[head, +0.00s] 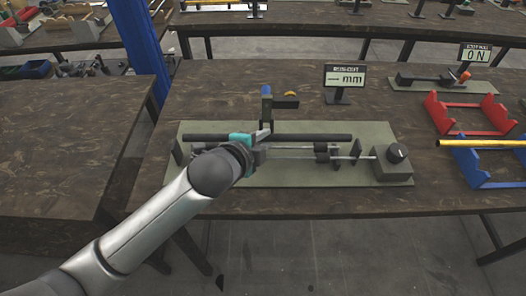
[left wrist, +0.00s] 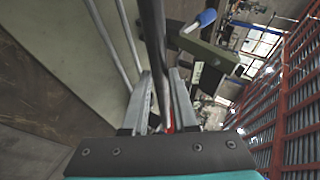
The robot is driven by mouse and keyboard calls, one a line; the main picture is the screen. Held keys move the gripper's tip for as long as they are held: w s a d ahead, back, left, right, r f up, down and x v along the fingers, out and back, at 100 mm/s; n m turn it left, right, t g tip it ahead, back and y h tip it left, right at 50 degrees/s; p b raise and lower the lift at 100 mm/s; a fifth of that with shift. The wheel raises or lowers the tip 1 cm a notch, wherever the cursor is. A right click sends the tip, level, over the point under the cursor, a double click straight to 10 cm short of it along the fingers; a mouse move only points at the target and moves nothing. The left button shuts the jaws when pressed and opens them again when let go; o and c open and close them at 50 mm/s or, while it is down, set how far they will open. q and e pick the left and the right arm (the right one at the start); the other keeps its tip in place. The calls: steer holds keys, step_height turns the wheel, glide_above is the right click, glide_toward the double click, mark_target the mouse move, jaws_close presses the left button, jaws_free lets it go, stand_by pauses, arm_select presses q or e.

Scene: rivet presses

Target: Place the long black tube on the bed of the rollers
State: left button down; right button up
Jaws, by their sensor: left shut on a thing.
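The long black tube (head: 315,137) lies level, left to right, along the far side of the fixture in the head view. In the left wrist view the tube (left wrist: 152,35) runs between the fingers. My left gripper (head: 263,138) is shut on it left of its middle. The roller bed, with thin steel rods and dark rollers (head: 322,152), is just in front of the tube on a grey-green base plate (head: 230,178). The rods also show in the left wrist view (left wrist: 105,38). I cannot tell whether the tube touches the bed. My right gripper is out of view.
A blue-tipped post (head: 266,100) stands right behind the tube. A knob box (head: 391,162) is at the fixture's right end and a "mm" display (head: 344,80) behind. Red (head: 465,113) and blue (head: 488,165) racks with a yellow tube (head: 480,143) are at right.

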arm_select(q)
steer(key=shift+f+b, duration=0.45)
steer(key=shift+f, duration=1.25)
steer(key=shift+f, duration=0.2)
steer(key=c, duration=0.7)
jaws_free()
steer(key=shift+r, duration=0.2)
steer(key=p+v, duration=0.2)
steer(key=v, duration=1)
steer(key=shift+p, duration=0.4)
